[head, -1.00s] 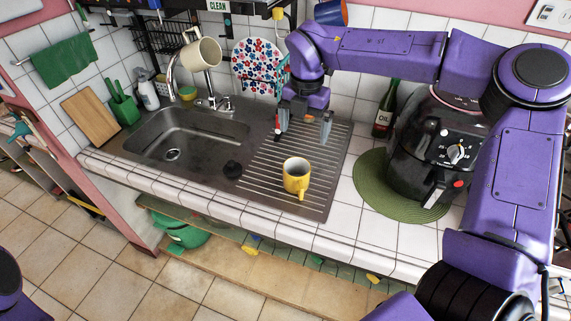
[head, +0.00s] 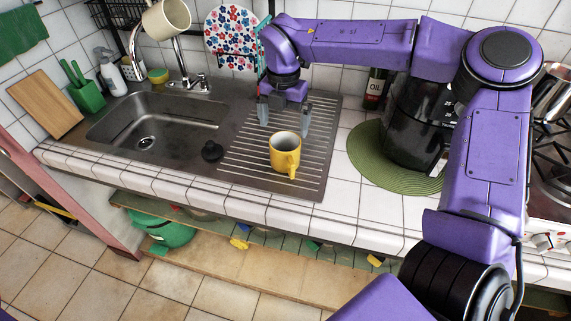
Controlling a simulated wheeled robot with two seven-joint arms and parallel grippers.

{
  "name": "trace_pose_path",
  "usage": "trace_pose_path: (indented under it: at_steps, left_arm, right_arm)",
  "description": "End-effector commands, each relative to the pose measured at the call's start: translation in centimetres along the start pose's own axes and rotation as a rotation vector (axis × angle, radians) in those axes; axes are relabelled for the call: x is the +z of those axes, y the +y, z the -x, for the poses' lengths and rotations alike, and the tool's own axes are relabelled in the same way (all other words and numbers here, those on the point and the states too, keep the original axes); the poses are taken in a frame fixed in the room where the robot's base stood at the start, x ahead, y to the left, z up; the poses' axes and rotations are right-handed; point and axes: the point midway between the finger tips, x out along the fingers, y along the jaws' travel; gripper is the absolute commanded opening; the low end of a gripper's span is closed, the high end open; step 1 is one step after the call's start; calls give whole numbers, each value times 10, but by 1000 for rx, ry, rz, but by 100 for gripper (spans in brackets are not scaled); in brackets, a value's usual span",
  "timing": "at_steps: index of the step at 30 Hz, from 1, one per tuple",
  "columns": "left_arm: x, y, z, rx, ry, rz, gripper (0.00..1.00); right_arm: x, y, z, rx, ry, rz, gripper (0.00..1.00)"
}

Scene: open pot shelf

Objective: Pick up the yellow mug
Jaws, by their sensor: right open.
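The yellow mug (head: 284,156) stands upright on the ribbed drainboard (head: 240,165) of the steel sink, its handle turned toward the front. My right gripper (head: 284,120) is open, pointing down, above and behind the mug. Its two fingers are apart with nothing between them, and they do not appear to touch the mug. My left gripper is out of view.
The sink basin (head: 120,125) and a black plug (head: 212,151) lie left of the mug. A dark appliance (head: 415,135) on a green round mat (head: 363,160) and an oil bottle (head: 375,88) stand to the right. A cream mug (head: 167,18) hangs above the faucet.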

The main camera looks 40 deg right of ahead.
Motion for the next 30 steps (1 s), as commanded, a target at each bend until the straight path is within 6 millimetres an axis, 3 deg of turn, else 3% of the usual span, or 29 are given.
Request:
trace_pose_path:
  at_steps: [18,26,30]
  left_arm:
    - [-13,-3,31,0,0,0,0]
    - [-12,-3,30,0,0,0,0]
    - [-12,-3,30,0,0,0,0]
  right_arm:
    - [4,2,-95,-2,2,2,100]
    - [4,2,-101,0,0,1,100]
    - [4,2,-101,0,0,1,54]
